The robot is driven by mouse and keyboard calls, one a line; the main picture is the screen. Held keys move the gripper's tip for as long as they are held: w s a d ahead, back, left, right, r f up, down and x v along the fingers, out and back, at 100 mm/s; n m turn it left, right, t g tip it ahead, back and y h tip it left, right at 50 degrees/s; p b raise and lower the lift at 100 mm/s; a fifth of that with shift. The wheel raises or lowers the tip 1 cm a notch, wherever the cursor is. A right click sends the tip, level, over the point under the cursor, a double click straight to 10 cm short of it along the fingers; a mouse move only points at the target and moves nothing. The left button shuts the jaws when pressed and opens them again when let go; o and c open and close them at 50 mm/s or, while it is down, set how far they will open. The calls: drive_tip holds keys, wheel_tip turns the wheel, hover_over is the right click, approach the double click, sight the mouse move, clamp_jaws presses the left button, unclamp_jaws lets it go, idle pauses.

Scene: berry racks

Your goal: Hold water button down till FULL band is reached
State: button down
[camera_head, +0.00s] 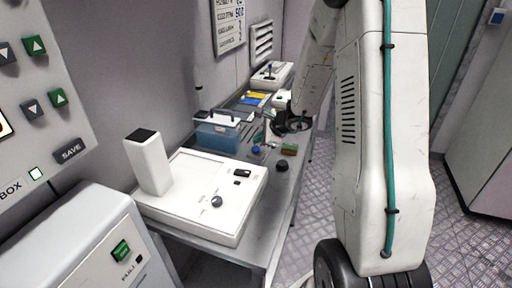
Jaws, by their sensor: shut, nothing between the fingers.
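My arm reaches from the right over the far part of the bench, with its dark wrist above the bench top. My gripper (268,130) is small in the head view, low over the bench beside the blue tank, and appears shut with nothing held. I cannot make out a water button or a FULL band; the tank's markings are too small to read, and my wrist and gripper hide part of the bench there.
A white device (220,211) with a knob and an upright block (148,162) fills the near bench (283,190). A wall panel (45,100) with arrow buttons stands left. The floor at right is clear.

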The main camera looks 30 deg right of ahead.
sight(259, 148)
drive_tip(key=shift+f, duration=0.1)
drive_tip(key=shift+f, duration=0.3)
drive_tip(key=shift+f, duration=0.5)
idle(0.6)
idle(1.1)
drive_tip(key=shift+r, duration=0.95)
drive_tip(key=shift+r, duration=2.5)
